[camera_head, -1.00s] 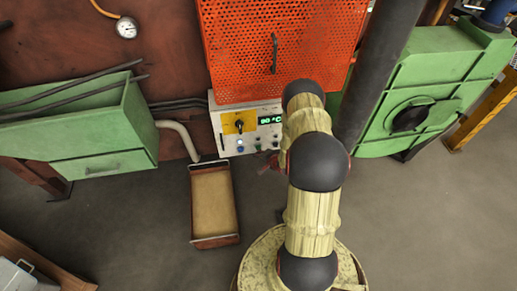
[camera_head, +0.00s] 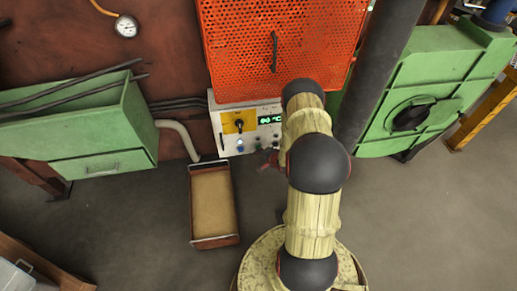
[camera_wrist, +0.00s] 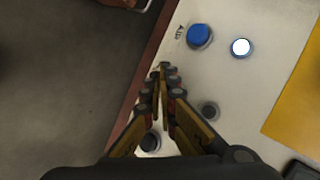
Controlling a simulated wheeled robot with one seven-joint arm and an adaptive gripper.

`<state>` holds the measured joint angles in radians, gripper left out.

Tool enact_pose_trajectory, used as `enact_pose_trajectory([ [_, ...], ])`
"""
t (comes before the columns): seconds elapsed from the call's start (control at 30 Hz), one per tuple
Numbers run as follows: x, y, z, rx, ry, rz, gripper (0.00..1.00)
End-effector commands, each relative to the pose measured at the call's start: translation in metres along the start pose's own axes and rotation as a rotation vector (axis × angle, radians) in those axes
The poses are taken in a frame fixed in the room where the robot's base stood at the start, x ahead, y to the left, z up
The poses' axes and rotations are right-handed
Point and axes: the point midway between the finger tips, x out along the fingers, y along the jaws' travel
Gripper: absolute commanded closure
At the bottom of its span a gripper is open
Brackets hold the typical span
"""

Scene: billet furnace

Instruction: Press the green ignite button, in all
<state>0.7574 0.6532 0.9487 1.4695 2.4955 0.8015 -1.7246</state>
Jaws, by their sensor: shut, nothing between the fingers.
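The control panel (camera_head: 230,124) sits under the orange mesh guard, with a lit green temperature display. The small green button (camera_head: 258,146) is on its lower row, right of a blue button (camera_head: 240,150). My gripper (camera_head: 270,160) is mostly hidden by my arm in the head view. In the wrist view my gripper (camera_wrist: 163,70) is shut and empty, with its tips over the panel's lower edge. The blue button (camera_wrist: 199,36) and a lit lamp (camera_wrist: 240,47) lie beyond the tips. I cannot see the green button there; the fingers cover part of the panel. Contact cannot be told.
A selector knob (camera_head: 239,125) is on a yellow plate. A dark lamp (camera_wrist: 209,110) and a dark button (camera_wrist: 150,142) are near the fingers. A shallow tray (camera_head: 193,209) stands on the floor at left. A thick dark pipe (camera_head: 378,70) rises at right.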

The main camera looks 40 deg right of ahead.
Motion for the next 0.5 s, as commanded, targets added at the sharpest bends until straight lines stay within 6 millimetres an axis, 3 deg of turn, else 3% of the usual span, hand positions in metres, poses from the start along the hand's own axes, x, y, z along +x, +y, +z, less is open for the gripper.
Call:
enact_pose_trajectory([
  [0.5,0.0031,-0.002,-0.0021,-0.001,0.0,-0.001,1.0],
])
